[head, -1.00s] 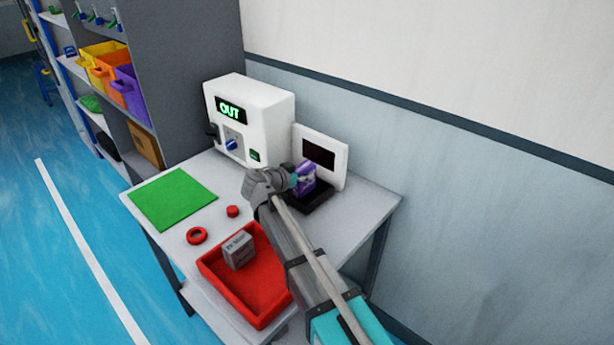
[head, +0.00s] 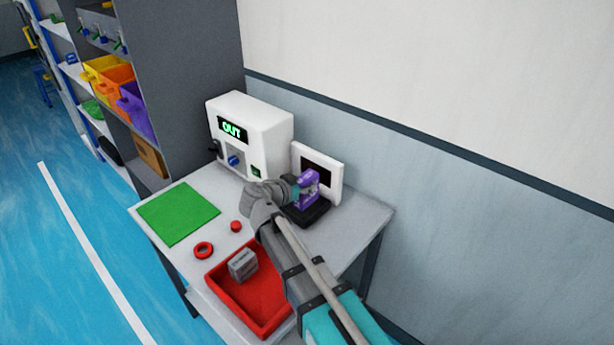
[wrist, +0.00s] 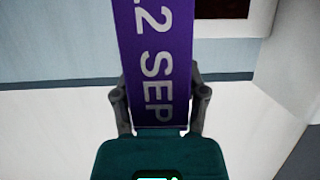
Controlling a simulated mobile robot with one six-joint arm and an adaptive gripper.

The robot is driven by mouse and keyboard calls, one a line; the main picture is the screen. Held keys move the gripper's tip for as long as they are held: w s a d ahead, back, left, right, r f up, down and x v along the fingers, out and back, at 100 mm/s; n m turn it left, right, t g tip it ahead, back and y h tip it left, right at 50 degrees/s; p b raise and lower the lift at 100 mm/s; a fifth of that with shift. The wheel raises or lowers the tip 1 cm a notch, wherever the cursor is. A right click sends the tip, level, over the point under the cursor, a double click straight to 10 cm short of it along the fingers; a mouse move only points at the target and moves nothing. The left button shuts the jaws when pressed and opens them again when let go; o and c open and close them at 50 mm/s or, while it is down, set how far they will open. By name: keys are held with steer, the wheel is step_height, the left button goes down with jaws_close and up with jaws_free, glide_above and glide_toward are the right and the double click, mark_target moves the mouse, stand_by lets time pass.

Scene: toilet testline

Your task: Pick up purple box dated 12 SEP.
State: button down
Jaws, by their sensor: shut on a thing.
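The purple box (head: 309,188) is at the black pad in front of the white framed panel in the head view. In the wrist view the box (wrist: 155,40) stands between my fingers with pale lettering reading "2 SEP", its first character cut off by the top edge. My gripper (wrist: 161,105) is shut on the box, with one finger along each side. In the head view my gripper (head: 300,188) partly covers the box. I cannot tell whether the box's underside touches the pad.
The black pad (head: 312,218) lies on the grey table. A white machine (head: 262,125) showing "OUT" stands behind left. A red tray (head: 222,283) holds a grey box (head: 242,264). A green mat (head: 178,212), red ring (head: 203,250) and red button-like piece (head: 236,226) lie left. A wall is close behind.

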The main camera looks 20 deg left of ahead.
steer(key=s+d+r+p, duration=0.2)
steer(key=s, duration=0.3)
steer(key=shift+d+r, duration=0.25)
steer(key=shift+d, duration=0.05)
stand_by(0.4)
